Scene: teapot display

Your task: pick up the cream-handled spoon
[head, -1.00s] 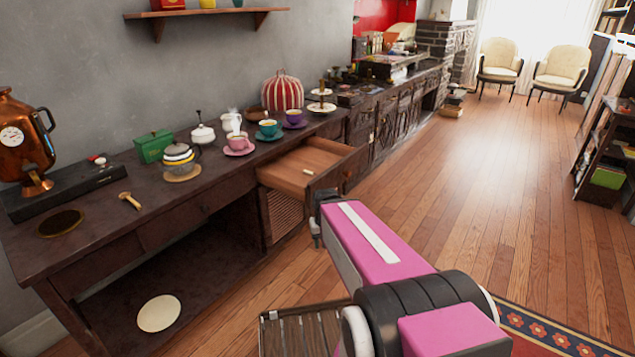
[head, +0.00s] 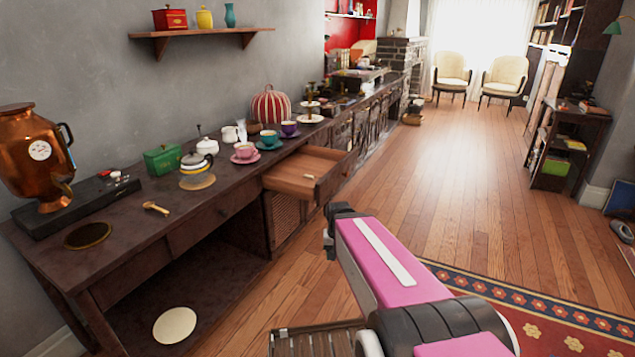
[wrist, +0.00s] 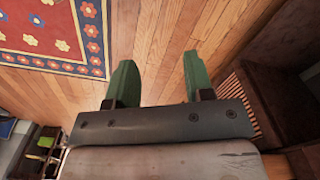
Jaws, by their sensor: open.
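A small cream piece (head: 308,177) lies inside the open wooden drawer (head: 290,186), near its front panel. It may be the spoon's cream handle, but it is too small to tell. A short golden-brown utensil (head: 156,208) lies on the dark sideboard top; I cannot tell whether it is a spoon. My gripper (wrist: 160,78) is open, with two green fingers apart and nothing between them, over the wooden floor. In the head view my pink arm is at lower middle, right of and in front of the drawer; the fingers cannot be made out there.
The sideboard (head: 125,238) carries a copper urn (head: 38,155), a green box (head: 163,160), a glass teapot (head: 196,168) and several cups. A slatted wooden piece (head: 318,343) stands low in front. A red patterned rug (head: 560,320) lies at right.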

